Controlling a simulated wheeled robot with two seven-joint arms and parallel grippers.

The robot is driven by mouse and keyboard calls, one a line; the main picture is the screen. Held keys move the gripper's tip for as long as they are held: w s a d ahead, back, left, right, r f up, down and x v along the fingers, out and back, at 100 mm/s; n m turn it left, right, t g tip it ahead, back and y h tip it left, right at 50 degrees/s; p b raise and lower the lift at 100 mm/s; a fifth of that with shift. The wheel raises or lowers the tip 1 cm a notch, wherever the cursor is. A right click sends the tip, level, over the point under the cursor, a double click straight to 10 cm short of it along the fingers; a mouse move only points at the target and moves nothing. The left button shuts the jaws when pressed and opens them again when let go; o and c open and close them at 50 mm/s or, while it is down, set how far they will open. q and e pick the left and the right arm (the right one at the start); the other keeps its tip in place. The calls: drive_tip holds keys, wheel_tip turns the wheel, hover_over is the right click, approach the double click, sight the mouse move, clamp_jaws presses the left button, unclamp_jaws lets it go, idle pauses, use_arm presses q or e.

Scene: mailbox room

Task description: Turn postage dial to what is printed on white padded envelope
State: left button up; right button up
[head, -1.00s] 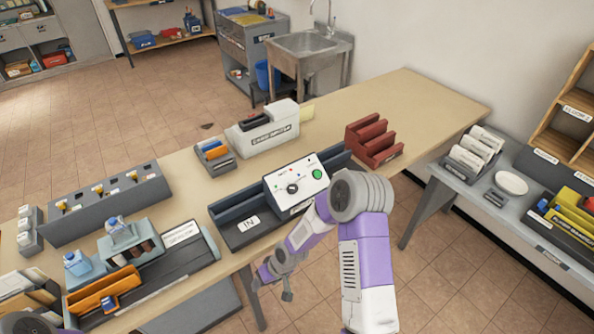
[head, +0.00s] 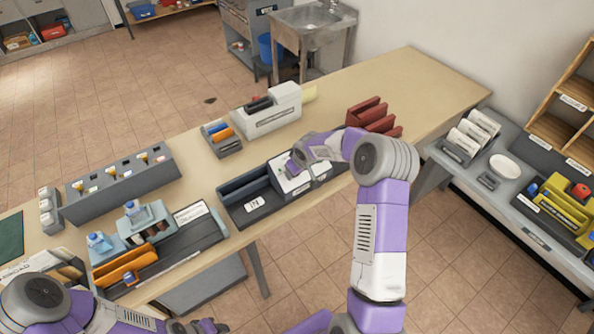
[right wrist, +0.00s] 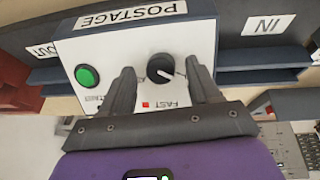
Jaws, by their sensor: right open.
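The postage machine (head: 284,178) has a white panel, mostly hidden by my right gripper (head: 291,168) in the head view. In the right wrist view its black dial (right wrist: 160,67) has a white pointer slanting to the picture's lower right. My right gripper (right wrist: 161,90) is open, one finger on each side of the dial, with gaps visible. A green button (right wrist: 88,76) and a POSTAGE label (right wrist: 131,14) are on the panel. My left gripper (head: 205,327) is at the bottom edge, its jaws unclear. I cannot make out the white padded envelope.
A dark IN tray (head: 255,203) adjoins the machine. Red racks (head: 370,112) stand behind right. The table's far right (head: 420,85) is clear.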

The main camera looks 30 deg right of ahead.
drive_tip(key=shift+w+f, duration=0.15)
drive_tip(key=shift+f, duration=0.25)
drive_tip(key=shift+c, duration=0.3)
drive_tip(key=c, duration=1)
drive_tip(key=shift+o, duration=0.2)
